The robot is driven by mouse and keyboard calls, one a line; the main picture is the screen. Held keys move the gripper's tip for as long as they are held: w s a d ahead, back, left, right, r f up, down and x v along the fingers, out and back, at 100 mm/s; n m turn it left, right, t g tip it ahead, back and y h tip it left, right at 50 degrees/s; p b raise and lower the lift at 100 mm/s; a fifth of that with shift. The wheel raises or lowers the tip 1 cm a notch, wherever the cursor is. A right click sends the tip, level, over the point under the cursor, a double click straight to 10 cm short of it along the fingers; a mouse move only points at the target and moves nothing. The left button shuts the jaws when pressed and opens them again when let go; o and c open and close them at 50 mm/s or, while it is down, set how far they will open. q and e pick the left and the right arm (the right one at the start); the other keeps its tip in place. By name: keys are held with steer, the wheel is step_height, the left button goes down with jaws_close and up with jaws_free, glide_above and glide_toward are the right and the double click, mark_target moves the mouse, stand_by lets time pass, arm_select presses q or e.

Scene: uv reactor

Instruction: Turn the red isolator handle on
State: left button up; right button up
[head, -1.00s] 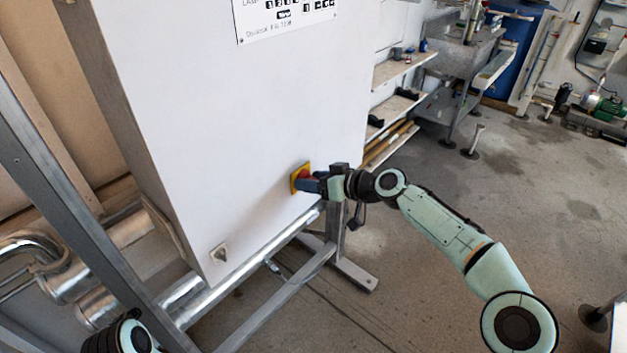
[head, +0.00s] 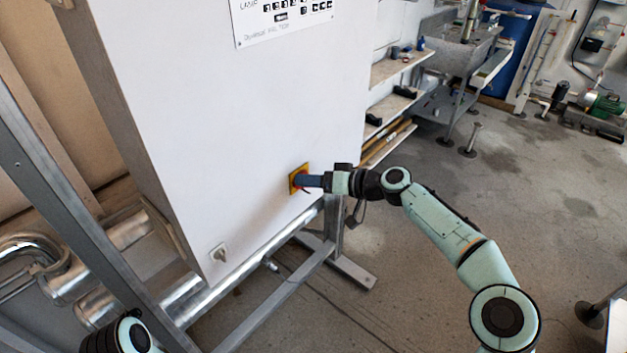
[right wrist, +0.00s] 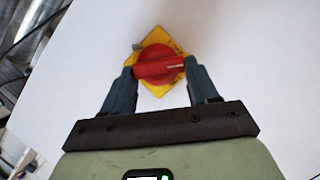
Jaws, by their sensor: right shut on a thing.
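The red isolator handle (right wrist: 158,66) sits on a yellow plate (right wrist: 153,35) on the front of the white cabinet. In the right wrist view its grip bar lies nearly level, tilted slightly, with the plate turned like a diamond. My right gripper (right wrist: 160,72) is shut on the handle, one finger at each end of the bar. In the head view the right gripper (head: 309,181) reaches the yellow plate (head: 294,181) from the right and hides most of the red handle. Of my left arm only a dark and pale green part shows at the bottom left; its gripper is out of view.
The white cabinet (head: 240,110) stands on a grey metal frame (head: 290,300). A small grey switch (head: 219,253) is low on its front. Shelves (head: 395,105) and a metal sink (head: 460,50) stand behind. The concrete floor to the right is largely clear.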

steer(key=o, duration=1.1)
steer(key=shift+c, duration=0.2)
steer(key=b+v, duration=0.2)
steer(key=v, duration=1.1)
steer(key=shift+s+b, duration=0.2)
steer(key=shift+b, duration=0.1)
steer(key=shift+d+r, duration=0.1)
steer(key=shift+d, duration=0.05)
steer(key=shift+c, duration=0.4)
